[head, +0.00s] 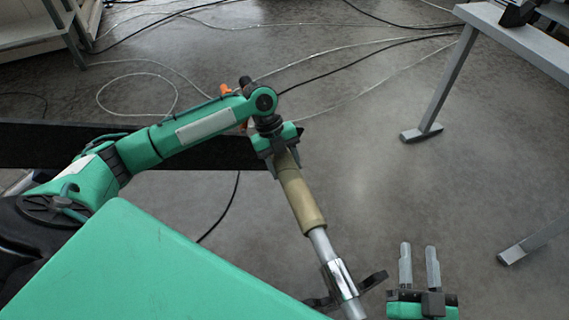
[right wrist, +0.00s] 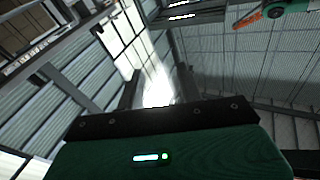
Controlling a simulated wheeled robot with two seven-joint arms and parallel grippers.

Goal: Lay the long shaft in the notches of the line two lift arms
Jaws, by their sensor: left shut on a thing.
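My left gripper (head: 279,150) is shut on the long shaft (head: 322,246) near its upper end. The shaft slants down to the right across the head view. It has a tan sleeve (head: 299,198) below the gripper, then a bare grey metal length and a shiny collar. Its lower end runs out of the bottom of the picture. A dark curved piece (head: 373,282) shows beside the collar. My right gripper (head: 419,268) is open and empty, to the right of the shaft's lower part and apart from it. I cannot make out the line two lift arms in either view.
A grey table with metal legs (head: 440,90) stands at the upper right. Black and white cables (head: 330,70) lie on the grey floor. A long black strip (head: 50,146) lies behind my left arm. A shelf (head: 35,30) stands at the upper left.

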